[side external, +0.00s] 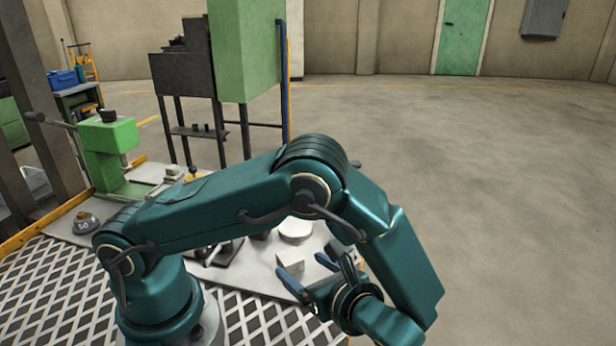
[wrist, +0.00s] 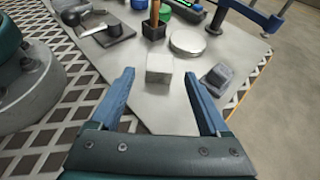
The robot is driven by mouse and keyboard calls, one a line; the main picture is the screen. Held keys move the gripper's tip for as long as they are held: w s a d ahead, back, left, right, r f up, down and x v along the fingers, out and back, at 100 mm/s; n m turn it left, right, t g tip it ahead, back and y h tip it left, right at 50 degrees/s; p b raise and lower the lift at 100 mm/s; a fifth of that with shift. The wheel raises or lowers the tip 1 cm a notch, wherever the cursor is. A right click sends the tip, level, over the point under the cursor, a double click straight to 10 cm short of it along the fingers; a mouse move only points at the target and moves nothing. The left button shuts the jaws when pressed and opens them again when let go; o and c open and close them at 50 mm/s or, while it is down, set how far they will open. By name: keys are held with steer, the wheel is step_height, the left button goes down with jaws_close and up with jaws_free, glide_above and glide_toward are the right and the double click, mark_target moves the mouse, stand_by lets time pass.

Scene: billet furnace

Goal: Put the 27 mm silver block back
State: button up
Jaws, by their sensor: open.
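A silver block (wrist: 159,68) sits on the light tabletop in the wrist view, just beyond and between the tips of my gripper (wrist: 163,85). The block also shows in the side view (side external: 290,262), between the fingers of my gripper (side external: 305,268) as seen from there. My gripper is open with blue fingers wide apart, and nothing is held between them. I cannot tell the block's size from the pictures.
A round pale disc (wrist: 188,43) lies behind the block. A dark grey object (wrist: 217,76) is at its right. A dark holder (wrist: 154,31) and a black plate (wrist: 108,33) stand farther back. A green press (side external: 108,150) stands at the far left of the table.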

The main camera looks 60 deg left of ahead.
steer(key=v, duration=0.7)
steer(key=shift+d+r, duration=0.15)
steer(key=shift+d, duration=0.1)
steer(key=s+a+r+n+t+h, duration=0.2)
steer(key=r+n+h, duration=0.3)
steer(key=n, duration=0.4)
steer(key=s+a+r+n+t+h, duration=0.2)
steer(key=s+r+n+t+h, duration=0.1)
steer(key=n+h, duration=0.5)
step_height(320, 180, up, 2)
steer(key=shift+s+r+n+t+h, duration=0.1)
steer(key=shift+s+n+t+h, duration=0.2)
steer(key=shift+s+n, duration=0.25)
